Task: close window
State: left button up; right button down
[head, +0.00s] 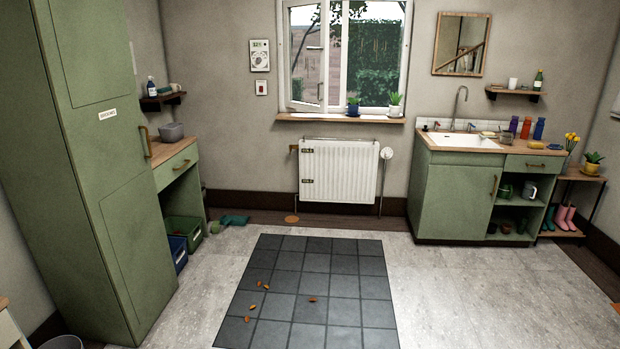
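The window (345,55) is in the back wall, above the radiator, in the head view. It has a white frame with two panes. Its left sash (305,57) looks swung inward, standing open at an angle to the frame. The right pane (377,55) looks flush with the frame. A small handle shows on the left sash near its lower right edge. Neither of my grippers is in view.
A dark tiled mat (340,262) with several leaves lies on the open floor before the white radiator (338,172). A tall green cabinet (90,150) stands left, a green sink unit (455,200) right. Bins (184,232) sit low at left.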

aim_at(324, 6)
jog(key=i, duration=4.35)
